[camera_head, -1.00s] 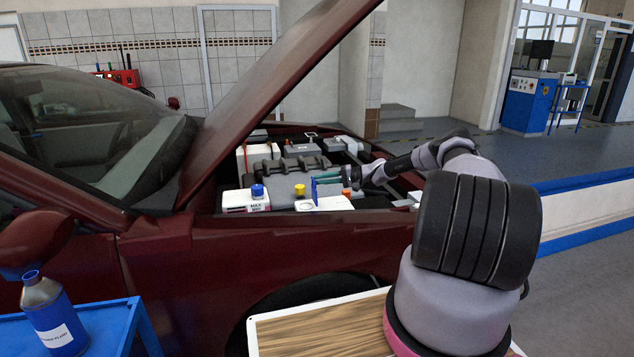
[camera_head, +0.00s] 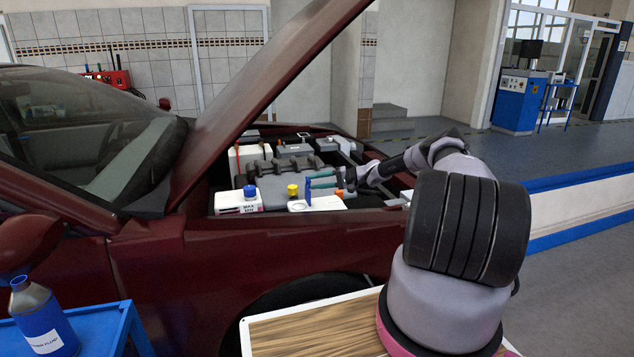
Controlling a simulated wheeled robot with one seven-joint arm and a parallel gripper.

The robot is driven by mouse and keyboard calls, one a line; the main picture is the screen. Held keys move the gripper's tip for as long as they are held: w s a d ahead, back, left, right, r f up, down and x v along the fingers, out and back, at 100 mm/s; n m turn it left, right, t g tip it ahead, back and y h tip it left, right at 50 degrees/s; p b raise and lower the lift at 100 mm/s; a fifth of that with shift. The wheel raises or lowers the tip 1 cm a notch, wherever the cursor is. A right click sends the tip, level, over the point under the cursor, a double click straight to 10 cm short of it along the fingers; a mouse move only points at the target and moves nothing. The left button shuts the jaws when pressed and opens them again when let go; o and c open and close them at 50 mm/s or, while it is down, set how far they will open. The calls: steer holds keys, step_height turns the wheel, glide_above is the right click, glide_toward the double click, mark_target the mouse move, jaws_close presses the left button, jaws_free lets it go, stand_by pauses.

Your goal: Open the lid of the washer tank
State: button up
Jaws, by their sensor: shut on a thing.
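A low white tank (camera_head: 330,203) with a pale round opening at its left end sits at the front edge of the engine bay. An upright blue piece (camera_head: 308,193), which looks like its lid, stands beside this opening. My gripper (camera_head: 311,181) reaches in from the right with teal fingers, shut on the upper part of the blue piece. The exact contact is too small to see clearly.
A white tank with a blue cap (camera_head: 250,191) and a yellow cap (camera_head: 293,190) are left of my gripper. The raised hood (camera_head: 270,80) slants over the bay. A blue cart with a bottle (camera_head: 45,318) stands front left.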

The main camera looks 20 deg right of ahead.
stand_by(0.3)
steer(key=v, duration=1)
steer(key=shift+d+r, duration=0.15)
steer(key=shift+d, duration=0.25)
steer(key=shift+s, duration=0.15)
